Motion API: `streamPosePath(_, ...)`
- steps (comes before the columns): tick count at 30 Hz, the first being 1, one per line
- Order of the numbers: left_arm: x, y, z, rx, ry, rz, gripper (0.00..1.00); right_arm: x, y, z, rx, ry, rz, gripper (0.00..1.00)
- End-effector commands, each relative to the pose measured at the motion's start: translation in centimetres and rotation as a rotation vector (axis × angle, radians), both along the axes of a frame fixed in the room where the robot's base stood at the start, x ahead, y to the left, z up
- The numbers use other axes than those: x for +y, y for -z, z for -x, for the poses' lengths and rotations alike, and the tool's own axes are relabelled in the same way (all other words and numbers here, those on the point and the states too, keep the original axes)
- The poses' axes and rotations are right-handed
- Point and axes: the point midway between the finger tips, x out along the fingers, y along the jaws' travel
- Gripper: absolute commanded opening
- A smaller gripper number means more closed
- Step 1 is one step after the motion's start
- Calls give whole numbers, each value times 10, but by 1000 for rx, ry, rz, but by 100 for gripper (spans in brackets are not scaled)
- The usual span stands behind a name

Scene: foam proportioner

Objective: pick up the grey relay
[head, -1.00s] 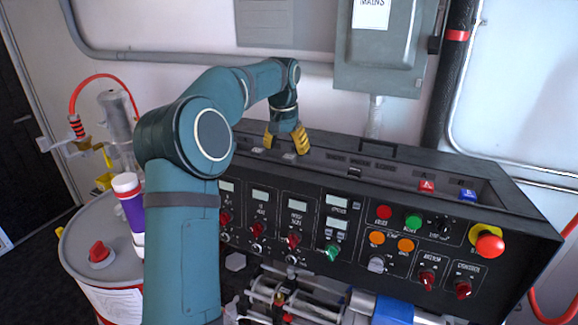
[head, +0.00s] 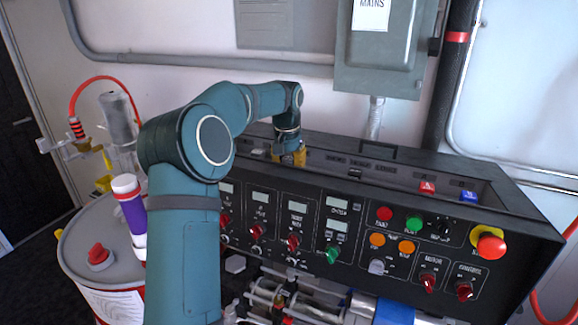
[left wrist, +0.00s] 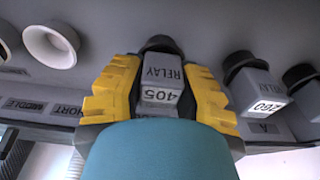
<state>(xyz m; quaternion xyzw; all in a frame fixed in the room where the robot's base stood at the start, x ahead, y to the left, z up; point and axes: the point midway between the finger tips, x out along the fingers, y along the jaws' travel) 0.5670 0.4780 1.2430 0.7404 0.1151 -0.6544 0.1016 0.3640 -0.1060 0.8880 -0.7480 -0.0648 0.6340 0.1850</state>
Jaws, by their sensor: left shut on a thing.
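My left gripper (left wrist: 160,95), with yellow fingers, is shut on a grey relay (left wrist: 162,75) marked "RELAY" and "405" in the left wrist view. One finger is on each side of the relay, and a dark round part shows at its far end. In the head view the left gripper (head: 291,158) is down in the trough on top of the black control panel (head: 330,180), and the relay there is hidden by the fingers. A second grey relay (left wrist: 258,88) marked "260" stands to the right in the left wrist view. My right gripper is not in view.
A red block (head: 427,188) and a blue block (head: 468,196) sit in the trough's right part. White round sockets (left wrist: 50,44) show left in the wrist view. A grey box (head: 378,45) hangs on the wall behind. A drum (head: 75,262) stands left.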

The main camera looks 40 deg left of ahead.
Motion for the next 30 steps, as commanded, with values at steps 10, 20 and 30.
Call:
streamPosePath(10, 0, 0, 0, 3, 0, 1, 0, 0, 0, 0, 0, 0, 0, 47)
streamPosePath(20, 0, -52, -1, -2, 0, -1, 0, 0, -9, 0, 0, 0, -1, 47)
streamPosePath(30, 0, -106, 0, 1, 2, 0, 0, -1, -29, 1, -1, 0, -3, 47)
